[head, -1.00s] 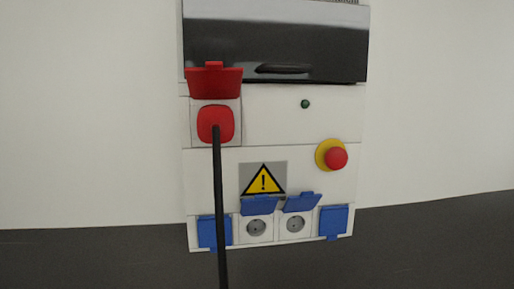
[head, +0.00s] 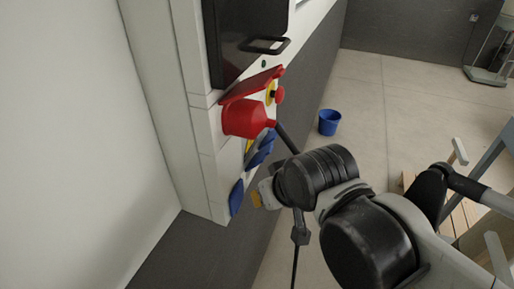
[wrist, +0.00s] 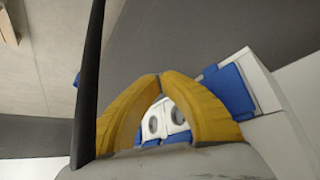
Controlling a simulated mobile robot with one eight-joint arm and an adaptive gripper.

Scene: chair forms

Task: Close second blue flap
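In the head view a wall box holds a row of blue flaps. The nearest flap (head: 236,197) hangs down; raised flaps (head: 262,150) overlap behind it. My gripper (head: 257,199) is beside the lower part of the box, partly hidden by my arm. In the wrist view its yellow fingers (wrist: 162,76) meet at their tips, with nothing seen between them. Through the gap behind the tips I see two round sockets (wrist: 175,114), uncovered, with blue flap parts (wrist: 178,137) by them. A closed blue flap (wrist: 230,92) shows right of the fingers. I cannot tell whether the fingers touch a flap.
A red button (head: 280,95) and a black cover with a handle (head: 268,46) sit higher. A blue bucket (head: 329,122) stands on the floor.

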